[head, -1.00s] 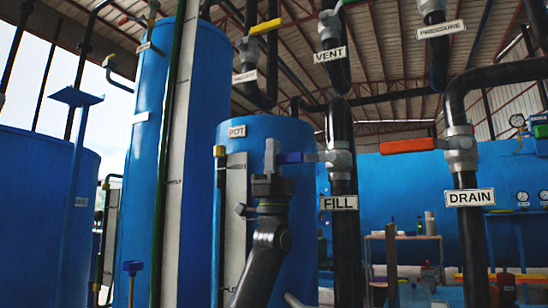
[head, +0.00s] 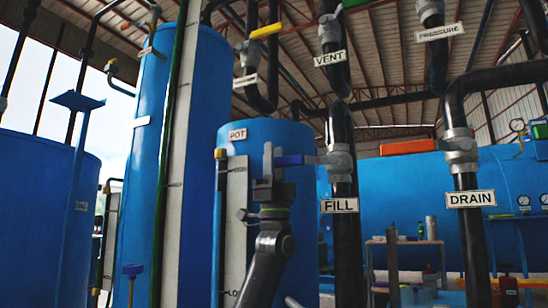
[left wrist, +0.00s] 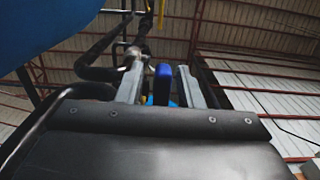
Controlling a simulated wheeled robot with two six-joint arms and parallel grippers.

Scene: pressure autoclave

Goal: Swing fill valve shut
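The fill valve (head: 340,163) sits on a vertical black pipe, above the white FILL label (head: 339,205). Its blue lever handle (head: 296,160) points left, roughly level and across the pipe. My left gripper (head: 270,162) reaches up from below to the outer end of the handle, in front of the blue POT tank. In the left wrist view, the blue handle (left wrist: 163,84) stands between the two grey fingers, with a gap visible on both sides, so the gripper is open around it. The valve body is not clear in that view. My right gripper is not in view.
The drain valve (head: 460,150) with a red-orange handle (head: 408,147) is to the right. The POT tank (head: 270,135) stands close behind my left gripper. Vent and pressure pipes hang above. A shelf (head: 405,243) with bottles is further back.

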